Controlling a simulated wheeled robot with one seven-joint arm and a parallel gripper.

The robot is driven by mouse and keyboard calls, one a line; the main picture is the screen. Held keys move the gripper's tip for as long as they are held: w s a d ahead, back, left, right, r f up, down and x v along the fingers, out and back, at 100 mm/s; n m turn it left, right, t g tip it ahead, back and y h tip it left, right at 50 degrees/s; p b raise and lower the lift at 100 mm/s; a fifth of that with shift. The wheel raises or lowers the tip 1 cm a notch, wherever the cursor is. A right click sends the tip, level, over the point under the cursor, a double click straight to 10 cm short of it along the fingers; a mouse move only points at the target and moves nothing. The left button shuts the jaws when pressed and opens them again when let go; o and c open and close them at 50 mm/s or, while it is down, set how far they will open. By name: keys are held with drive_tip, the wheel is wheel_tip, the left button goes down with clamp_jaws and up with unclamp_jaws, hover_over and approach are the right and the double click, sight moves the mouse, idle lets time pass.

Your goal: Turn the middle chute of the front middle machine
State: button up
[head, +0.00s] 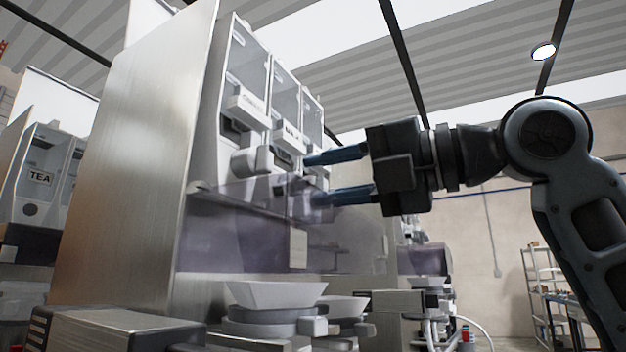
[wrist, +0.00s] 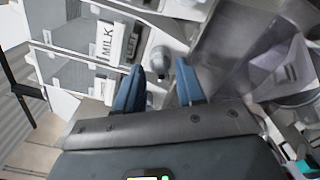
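The front machine (head: 215,130) is a white dispenser with three clear-fronted compartments in a row, mounted beside a tall metal panel. The near chute (head: 250,160) sticks out below the first compartment. The middle chute is largely hidden behind my fingertips in the head view. In the wrist view, a grey rounded chute (wrist: 160,62) sits beside the MILK label (wrist: 108,40), between and just beyond my fingertips. My gripper (head: 312,180) is open, with its two blue fingers apart and one above the other at the machine's front. Contact with the chute cannot be told.
A translucent purple guard (head: 225,235) runs below the chutes, close to my lower finger. White trays (head: 275,293) stand underneath. A tall metal panel (head: 135,160) closes the left side. Another machine marked TEA (head: 40,178) stands farther left. Shelves (head: 540,290) are at the back right.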

drive_tip(key=shift+x, duration=1.15)
clamp_jaws()
